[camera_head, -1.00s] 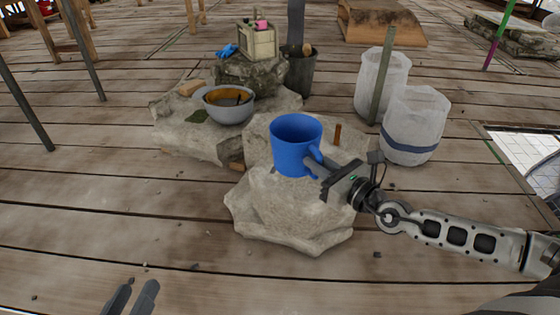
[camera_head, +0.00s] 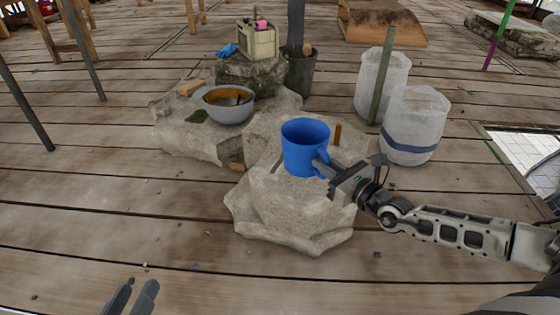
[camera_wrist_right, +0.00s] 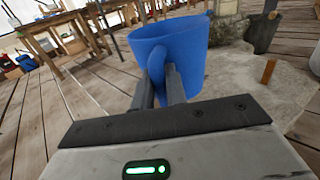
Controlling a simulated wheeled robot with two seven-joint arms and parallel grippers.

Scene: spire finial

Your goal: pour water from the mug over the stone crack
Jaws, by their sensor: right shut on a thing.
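A blue mug (camera_head: 304,150) is upright over the top of the pale stone (camera_head: 290,215) in the head view. I cannot tell whether it touches the stone. My right gripper (camera_head: 326,168) is shut on the mug's handle, coming from the right. In the right wrist view the mug (camera_wrist_right: 180,50) stands beyond the fingers (camera_wrist_right: 160,85), which close around its handle. No water shows inside the mug. A thin dark line on the stone, left of the mug, may be the crack. My left gripper (camera_head: 130,297) shows at the bottom edge, its two fingers apart and empty.
A grey bowl (camera_head: 228,106) with brown contents sits on a flat rock (camera_head: 185,140) behind left. A beige canister (camera_head: 257,40) and a dark bucket (camera_head: 301,75) stand further back. White sacks (camera_head: 415,128) stand to the right. A small brown peg (camera_head: 338,133) rises behind the mug. The front floor is clear.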

